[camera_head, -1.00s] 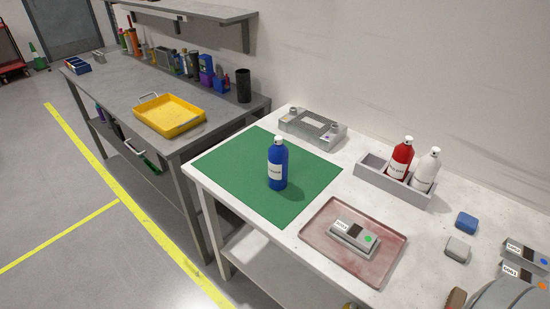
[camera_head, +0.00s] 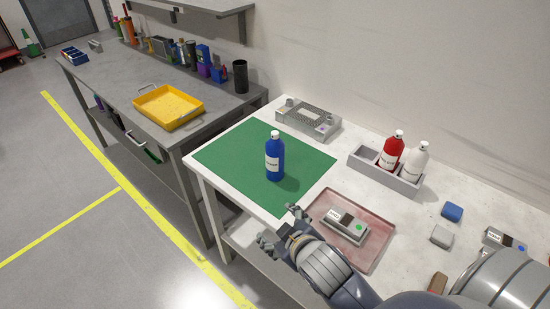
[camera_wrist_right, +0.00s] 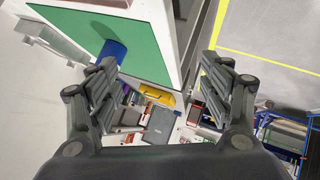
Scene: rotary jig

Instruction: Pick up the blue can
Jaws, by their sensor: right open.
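The blue can (camera_head: 274,160) is a blue bottle with a white label and white cap. It stands upright on the green mat (camera_head: 225,160) on the white table. My right gripper (camera_head: 280,226) is at the table's front edge, in front of the can and apart from it. Its jaws are open and empty. In the right wrist view the gripper's fingers (camera_wrist_right: 160,85) are spread wide, and the blue can (camera_wrist_right: 112,50) shows beyond the left finger, which partly hides it. My left gripper is not in view.
A red tray (camera_head: 375,262) with a labelled block lies right of the mat. A grey holder (camera_head: 405,187) carries a red bottle (camera_head: 391,150) and a white bottle (camera_head: 415,162). A metal fixture (camera_head: 307,122) stands behind the can. A yellow tray (camera_head: 190,106) lies on the far bench.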

